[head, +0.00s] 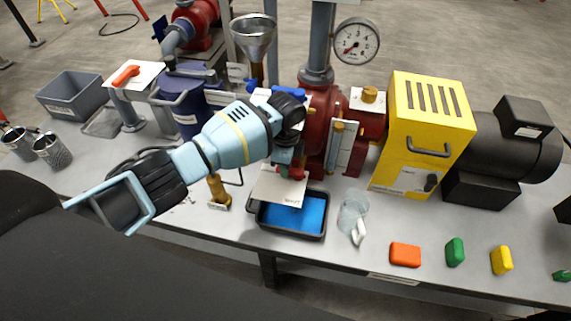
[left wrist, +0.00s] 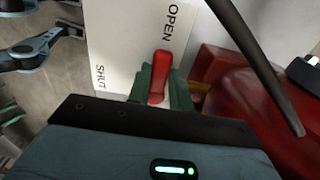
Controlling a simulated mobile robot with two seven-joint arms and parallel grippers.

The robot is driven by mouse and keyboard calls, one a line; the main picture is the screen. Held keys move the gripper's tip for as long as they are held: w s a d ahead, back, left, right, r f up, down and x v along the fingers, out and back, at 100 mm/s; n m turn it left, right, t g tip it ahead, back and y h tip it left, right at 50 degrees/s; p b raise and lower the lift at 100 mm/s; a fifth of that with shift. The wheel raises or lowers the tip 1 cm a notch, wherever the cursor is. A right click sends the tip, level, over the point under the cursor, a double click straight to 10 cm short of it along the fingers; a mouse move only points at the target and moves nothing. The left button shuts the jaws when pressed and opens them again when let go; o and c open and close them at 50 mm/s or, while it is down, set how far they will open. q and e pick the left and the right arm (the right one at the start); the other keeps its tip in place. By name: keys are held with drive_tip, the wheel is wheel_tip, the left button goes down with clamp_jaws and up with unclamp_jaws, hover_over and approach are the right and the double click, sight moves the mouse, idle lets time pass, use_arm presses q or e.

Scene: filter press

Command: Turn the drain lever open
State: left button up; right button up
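The drain lever is a red handle (left wrist: 160,77) in front of a white plate (left wrist: 118,40) marked OPEN and SHUT. In the left wrist view the handle's end points toward the OPEN lettering. My left gripper (left wrist: 160,90) has a green finger close against each side of the handle and looks shut on it. In the head view my left gripper (head: 290,165) is at the front of the red pump body (head: 320,105), and the wrist partly hides the lever. The label plate (head: 281,188) shows below it. My right gripper is not seen in the head view.
A black tray with a blue bottom (head: 297,216) stands under the lever. A yellow box (head: 422,130) stands to the right, beside a dark motor (head: 510,150). Orange (head: 405,255), green (head: 455,252) and yellow (head: 501,261) blocks lie at the front edge. A brass fitting (head: 218,192) stands left of the tray.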

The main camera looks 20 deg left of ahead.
use_arm(q)
drive_tip(key=o, duration=0.4)
idle(0.3)
